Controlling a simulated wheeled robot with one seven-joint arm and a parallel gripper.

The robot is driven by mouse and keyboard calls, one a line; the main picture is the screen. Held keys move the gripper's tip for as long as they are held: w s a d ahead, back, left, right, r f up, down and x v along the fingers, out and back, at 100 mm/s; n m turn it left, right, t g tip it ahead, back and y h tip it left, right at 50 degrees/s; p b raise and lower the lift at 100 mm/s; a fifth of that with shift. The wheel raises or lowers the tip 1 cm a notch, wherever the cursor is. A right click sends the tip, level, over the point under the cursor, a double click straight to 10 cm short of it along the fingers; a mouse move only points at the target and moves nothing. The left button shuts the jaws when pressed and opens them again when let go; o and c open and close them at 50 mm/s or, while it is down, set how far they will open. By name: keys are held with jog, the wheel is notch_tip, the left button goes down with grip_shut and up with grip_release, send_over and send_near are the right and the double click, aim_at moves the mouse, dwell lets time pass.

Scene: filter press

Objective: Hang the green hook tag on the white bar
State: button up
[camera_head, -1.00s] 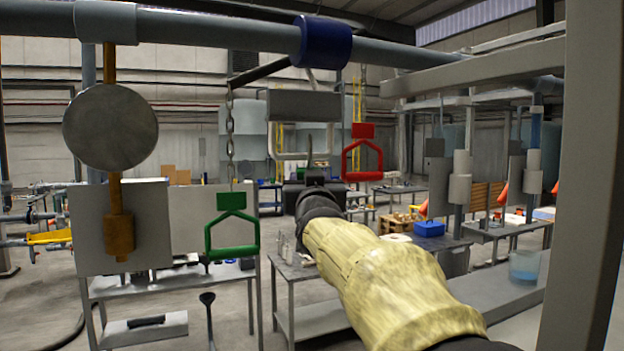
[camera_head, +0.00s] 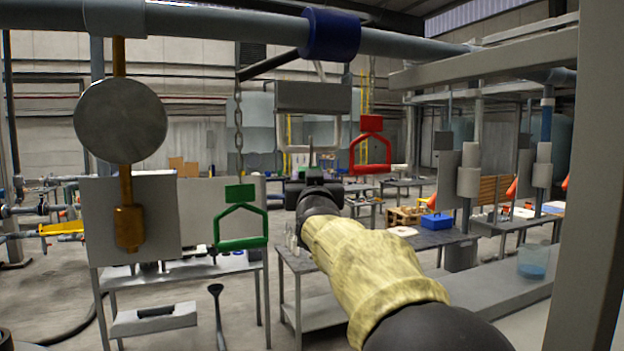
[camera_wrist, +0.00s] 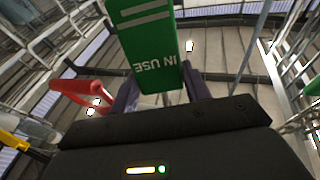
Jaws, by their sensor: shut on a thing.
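The green hook tag, lettered IN USE, fills the top middle of the wrist view (camera_wrist: 150,45). My gripper (camera_wrist: 160,95) is shut on its lower end. In the head view my gripper (camera_head: 314,182) is below the white bar (camera_head: 308,149), a U-shaped bar under a grey block. I cannot tell the depth gap between tag and bar; no contact is visible.
A green triangular handle (camera_head: 242,243) hangs left of the white bar and a red one (camera_head: 371,169) right of it. A grey post (camera_head: 592,180) stands at the right.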

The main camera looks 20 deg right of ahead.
jog(key=shift+f+b, duration=0.4)
jog(key=shift+f, duration=0.1)
jog(key=o, duration=1.1)
jog(key=shift+w, duration=0.15)
jog(key=shift+s+a+f, duration=0.1)
jog(key=shift+s, duration=0.1)
jog(key=b+v, duration=1.1)
jog(key=v, duration=0.6)
